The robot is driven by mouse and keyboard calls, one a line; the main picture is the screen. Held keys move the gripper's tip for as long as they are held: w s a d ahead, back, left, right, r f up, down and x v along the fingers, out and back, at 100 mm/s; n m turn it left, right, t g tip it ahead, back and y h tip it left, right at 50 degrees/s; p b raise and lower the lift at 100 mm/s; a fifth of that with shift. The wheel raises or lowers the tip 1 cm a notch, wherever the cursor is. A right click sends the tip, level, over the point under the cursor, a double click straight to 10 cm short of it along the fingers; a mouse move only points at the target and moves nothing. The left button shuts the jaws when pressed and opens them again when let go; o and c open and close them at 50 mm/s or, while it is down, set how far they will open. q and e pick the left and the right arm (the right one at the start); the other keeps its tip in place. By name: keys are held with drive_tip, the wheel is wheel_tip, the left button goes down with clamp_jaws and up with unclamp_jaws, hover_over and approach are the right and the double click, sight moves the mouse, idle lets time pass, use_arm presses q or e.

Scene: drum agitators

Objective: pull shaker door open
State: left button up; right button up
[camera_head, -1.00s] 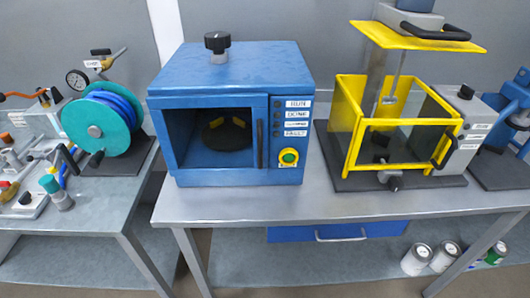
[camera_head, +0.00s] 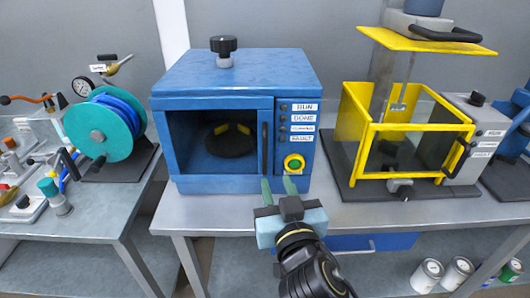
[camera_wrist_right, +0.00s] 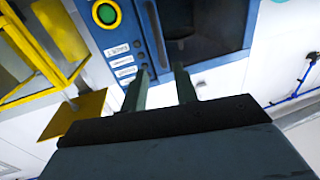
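The blue shaker (camera_head: 235,75) stands on the grey bench in the middle of the head view. Its front door (camera_head: 220,185) looks shut, with a dark round platform (camera_head: 228,140) showing behind its window. A dark upright handle (camera_head: 265,148) is on the door's right edge, and it also shows in the right wrist view (camera_wrist_right: 156,35). My right gripper (camera_head: 278,186) is in front of the shaker, low by the handle and control panel. Its two green fingers are apart with nothing between them, also in the right wrist view (camera_wrist_right: 160,72). My left gripper is out of view.
Right of the door is the panel with labels and a green button (camera_head: 294,163). A yellow-framed machine (camera_head: 350,112) stands to the right on the bench. A teal hose reel (camera_head: 95,133) is on the left bench. Bare bench top (camera_head: 220,213) lies before the shaker.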

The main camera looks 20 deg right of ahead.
sight(266, 154)
drive_tip(key=w, duration=0.8)
drive_tip(key=w+d+p, duration=0.1)
drive_tip(key=w, duration=0.3)
clamp_jaws()
